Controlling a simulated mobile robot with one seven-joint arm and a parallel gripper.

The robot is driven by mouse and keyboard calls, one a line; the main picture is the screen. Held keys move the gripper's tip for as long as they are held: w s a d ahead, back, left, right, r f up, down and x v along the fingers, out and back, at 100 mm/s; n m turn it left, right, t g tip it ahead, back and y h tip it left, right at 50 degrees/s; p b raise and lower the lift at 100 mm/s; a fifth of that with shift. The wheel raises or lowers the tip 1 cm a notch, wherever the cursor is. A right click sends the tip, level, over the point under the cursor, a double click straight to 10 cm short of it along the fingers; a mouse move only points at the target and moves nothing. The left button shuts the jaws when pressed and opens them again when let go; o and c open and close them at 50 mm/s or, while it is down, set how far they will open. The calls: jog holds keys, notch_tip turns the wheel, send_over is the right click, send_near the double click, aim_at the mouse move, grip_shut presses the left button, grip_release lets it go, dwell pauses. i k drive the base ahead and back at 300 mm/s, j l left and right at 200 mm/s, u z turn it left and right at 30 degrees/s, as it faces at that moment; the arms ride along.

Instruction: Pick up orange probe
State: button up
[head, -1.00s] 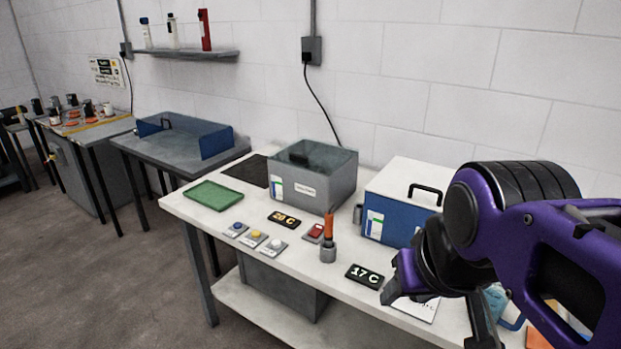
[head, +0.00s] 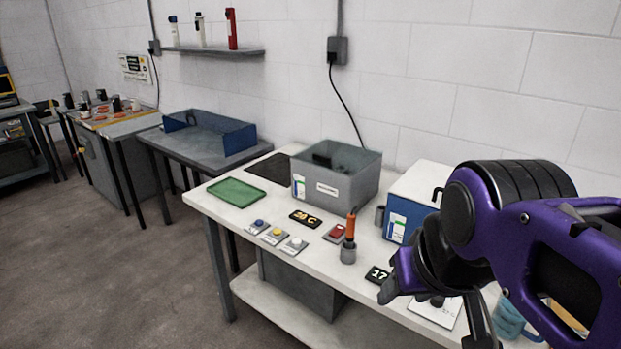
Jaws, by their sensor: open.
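The orange probe (head: 350,226) stands upright in a small grey cylindrical holder (head: 348,254) on the white bench (head: 222,205), near its front edge in the head view. Its lower end is hidden inside the holder. My gripper (head: 435,312) is at the right of the view, to the right of the probe and apart from it. Its jaws are open, and I see nothing held. My purple arm hides part of the bench's right end.
A red button (head: 337,232) and a small grey cup (head: 380,215) are near the probe. A grey box (head: 335,190), blue-and-white box (head: 398,217), displays (head: 304,219), several buttons and a green tray (head: 237,189) share the bench. A blue mug (head: 508,318) is partly hidden.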

aim_at(351, 223)
jog(key=i+j, duration=0.5)
jog(key=j, duration=0.2)
jog(key=i+j+z, duration=0.1)
jog(key=z, duration=0.4)
jog(key=j+z, duration=0.15)
jog(key=z, duration=0.35)
